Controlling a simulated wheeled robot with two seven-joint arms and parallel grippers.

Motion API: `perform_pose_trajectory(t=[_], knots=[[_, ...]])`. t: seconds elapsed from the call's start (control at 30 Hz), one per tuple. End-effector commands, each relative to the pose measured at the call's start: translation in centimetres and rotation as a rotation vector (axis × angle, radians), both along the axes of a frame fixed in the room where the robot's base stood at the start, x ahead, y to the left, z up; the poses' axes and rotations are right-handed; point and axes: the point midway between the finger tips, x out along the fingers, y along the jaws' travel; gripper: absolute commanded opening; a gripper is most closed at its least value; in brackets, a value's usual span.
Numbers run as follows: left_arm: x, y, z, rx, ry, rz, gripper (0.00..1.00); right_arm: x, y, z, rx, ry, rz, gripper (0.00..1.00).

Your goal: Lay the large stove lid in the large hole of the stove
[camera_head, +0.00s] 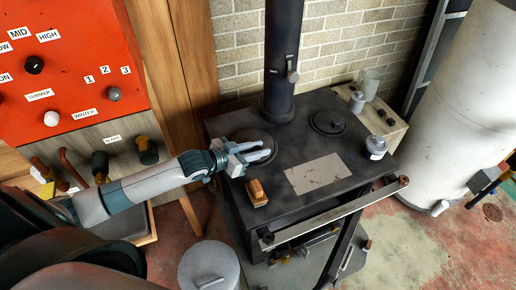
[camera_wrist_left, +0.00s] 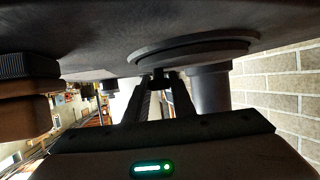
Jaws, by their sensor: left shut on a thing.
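The black stove (camera_head: 290,200) stands in the middle of the head view. The large dark round lid (camera_head: 246,135) is at the left back of its top, partly hidden by my left gripper (camera_head: 268,153). In the left wrist view, the fingers of my left gripper (camera_wrist_left: 162,80) are shut on the small knob of the lid (camera_wrist_left: 195,48). The lid is level and close against the stove top. I cannot tell whether it sits in the large hole, as the lid covers that spot. My right gripper is not in view.
A small lid (camera_head: 328,122) lies at the right back of the stove top. A stovepipe (camera_head: 283,60) rises behind. A wooden block (camera_head: 257,193) and a pale plate (camera_head: 318,173) lie nearer the front. A jar (camera_head: 376,147) stands at the right edge. A rail (camera_head: 335,210) runs along the front.

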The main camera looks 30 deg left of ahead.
Motion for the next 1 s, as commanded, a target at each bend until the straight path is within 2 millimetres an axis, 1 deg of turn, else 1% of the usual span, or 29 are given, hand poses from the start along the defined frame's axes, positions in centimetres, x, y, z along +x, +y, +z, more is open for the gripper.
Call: perform_pose_trajectory(t=[0.03,0.23,0.27,0.3,0.33,0.53,0.57,0.77,0.87,1.0], knots=[[0.1,0.0,0.2,0.0,-0.007,-0.001,0.0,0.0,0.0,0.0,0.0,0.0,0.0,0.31],[0.1,0.0,0.0,0.0,-0.007,-0.001,0.0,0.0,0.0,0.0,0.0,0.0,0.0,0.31],[0.1,0.0,0.1,-0.001,-0.007,-0.001,0.3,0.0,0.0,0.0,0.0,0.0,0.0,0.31],[0.1,0.0,0.0,0.0,-0.007,-0.001,0.39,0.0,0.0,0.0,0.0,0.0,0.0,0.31],[0.1,0.0,0.0,-0.001,-0.006,-0.001,0.44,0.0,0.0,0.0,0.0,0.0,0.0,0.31],[0.0,0.0,-0.1,-0.001,-0.003,0.0,0.44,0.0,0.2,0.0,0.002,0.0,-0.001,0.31],[-0.1,0.0,-0.5,0.0,0.004,0.001,0.44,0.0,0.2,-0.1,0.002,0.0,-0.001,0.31],[-0.4,0.2,-0.3,0.001,0.003,0.0,0.44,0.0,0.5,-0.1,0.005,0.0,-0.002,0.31],[-0.8,0.4,-0.1,-0.001,0.003,0.001,0.44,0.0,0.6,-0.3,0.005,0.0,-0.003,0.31],[-2.0,1.0,0.4,0.002,0.002,0.0,0.44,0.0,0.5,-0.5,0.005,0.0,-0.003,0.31]])
